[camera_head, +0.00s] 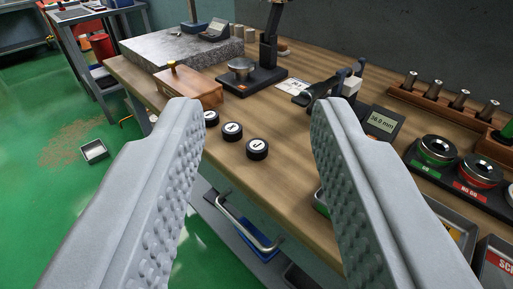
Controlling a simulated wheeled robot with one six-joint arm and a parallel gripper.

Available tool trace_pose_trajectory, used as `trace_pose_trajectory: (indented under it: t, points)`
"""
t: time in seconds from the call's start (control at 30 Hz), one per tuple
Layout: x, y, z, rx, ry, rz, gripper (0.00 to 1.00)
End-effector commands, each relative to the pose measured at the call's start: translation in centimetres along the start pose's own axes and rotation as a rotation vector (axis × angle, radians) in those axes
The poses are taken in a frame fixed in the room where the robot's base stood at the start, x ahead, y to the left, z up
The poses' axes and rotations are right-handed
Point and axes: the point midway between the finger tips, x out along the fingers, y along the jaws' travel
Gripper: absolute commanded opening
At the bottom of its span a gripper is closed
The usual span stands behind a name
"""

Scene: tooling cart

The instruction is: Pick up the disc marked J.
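The nearest disc (257,149) bears a mark that reads as J. The middle disc (232,131) seems to bear an I. The farthest disc (211,118) is next to my left finger in the picture, and its mark is hard to read. My gripper (257,106) is wide open and empty. In the picture, all three discs show between its two grey ridged fingers, with the J disc near the middle.
A wooden box (190,88), a granite block (199,54) and a dial stand (262,77) stand behind the discs. A caliper-like tool reading 36.0 mm (381,123), ring gauges (436,150) and a pin rack (436,97) are at right. A drawer handle (245,226) shows below the bench edge.

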Motion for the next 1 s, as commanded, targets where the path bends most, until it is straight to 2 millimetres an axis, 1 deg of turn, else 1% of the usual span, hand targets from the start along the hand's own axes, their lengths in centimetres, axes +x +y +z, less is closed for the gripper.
trace_pose_trajectory:
  t: [0.03,0.07,0.1,0.17,0.2,0.27,0.37,0.5,0.57,0.77,1.0]
  points:
    - [0.0,0.0,0.0,0.000,0.000,0.000,0.36]
    - [0.0,0.0,0.0,0.000,0.000,0.000,0.40]
    - [0.0,0.0,0.0,-0.002,-0.001,0.000,0.48]
    - [0.3,0.0,-0.1,-0.014,-0.011,0.000,0.60]
    - [0.6,0.0,-0.1,-0.031,-0.024,0.000,0.61]
    - [1.3,0.0,-0.2,-0.073,-0.056,-0.002,0.61]
    - [3.2,0.0,-0.4,-0.187,-0.137,-0.013,0.61]
    - [6.3,0.0,-0.6,-0.393,-0.283,-0.056,0.61]
    - [7.5,0.0,-0.6,-0.481,-0.344,-0.084,0.61]
    - [11.6,0.1,-0.5,-0.766,-0.535,-0.221,0.61]
    - [15.9,0.1,0.1,-1.079,-0.727,-0.468,0.61]
